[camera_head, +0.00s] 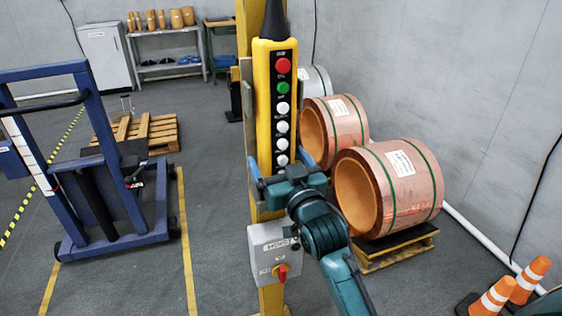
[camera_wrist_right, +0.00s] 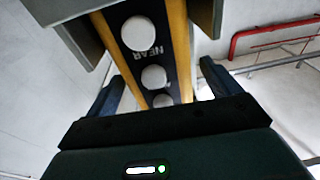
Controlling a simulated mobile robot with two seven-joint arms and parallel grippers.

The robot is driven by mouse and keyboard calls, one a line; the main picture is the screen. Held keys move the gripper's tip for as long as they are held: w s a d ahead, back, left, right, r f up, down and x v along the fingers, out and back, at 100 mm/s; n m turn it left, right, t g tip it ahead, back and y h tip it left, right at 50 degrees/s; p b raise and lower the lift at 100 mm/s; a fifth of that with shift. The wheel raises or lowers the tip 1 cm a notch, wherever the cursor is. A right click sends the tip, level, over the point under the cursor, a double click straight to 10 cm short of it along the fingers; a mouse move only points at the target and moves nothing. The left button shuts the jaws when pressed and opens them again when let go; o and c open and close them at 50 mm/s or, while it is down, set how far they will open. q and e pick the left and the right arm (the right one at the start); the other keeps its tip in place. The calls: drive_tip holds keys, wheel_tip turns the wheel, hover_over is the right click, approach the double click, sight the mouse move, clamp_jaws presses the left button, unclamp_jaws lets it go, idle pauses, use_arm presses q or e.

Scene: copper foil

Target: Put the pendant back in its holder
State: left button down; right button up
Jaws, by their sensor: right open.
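The pendant (camera_head: 263,105) is yellow with a black face, a red, a green and several white buttons. It stands upright in front of the yellow post. Grey plates of what looks like its holder (camera_head: 246,105) show along its sides, and flank it in the right wrist view (camera_wrist_right: 75,30). I cannot tell how firmly it sits there. My right gripper (camera_head: 286,173) is open at the pendant's lower end, one finger on each side. In the right wrist view the pendant's lower buttons (camera_wrist_right: 153,76) show between the fingers (camera_wrist_right: 163,88). My left gripper is out of view.
A grey switch box (camera_head: 268,248) with a red knob is on the post below the gripper. Copper coils (camera_head: 405,180) lie on pallets behind, at right. Traffic cones (camera_head: 497,296) stand at bottom right. A blue lift frame (camera_head: 95,160) stands at left.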

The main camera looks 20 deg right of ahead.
use_arm(q)
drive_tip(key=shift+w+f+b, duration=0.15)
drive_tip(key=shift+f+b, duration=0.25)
drive_tip(key=shift+b, duration=0.4)
use_arm(e)
drive_tip(key=s+d+f, duration=0.1)
drive_tip(key=s, duration=1.2)
drive_tip(key=shift+f, duration=0.15)
use_arm(q)
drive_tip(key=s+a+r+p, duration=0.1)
drive_tip(key=p, duration=0.5)
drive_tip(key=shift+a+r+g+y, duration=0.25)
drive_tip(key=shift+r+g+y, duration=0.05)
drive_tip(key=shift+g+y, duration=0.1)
use_arm(e)
drive_tip(key=s+a+f+n+g+y, duration=0.1)
drive_tip(key=s+f+g, duration=0.3)
drive_tip(key=f, duration=0.7)
drive_tip(key=s+a+f+n+g, duration=0.1)
drive_tip(key=s+f+g, duration=0.3)
drive_tip(key=s+f, duration=0.4)
wheel_tip(320, 180, down, 4)
drive_tip(key=shift+s+a+f+g+y, duration=0.2)
drive_tip(key=shift+s+a+g+y, duration=0.1)
drive_tip(key=shift+a+g+y, duration=0.15)
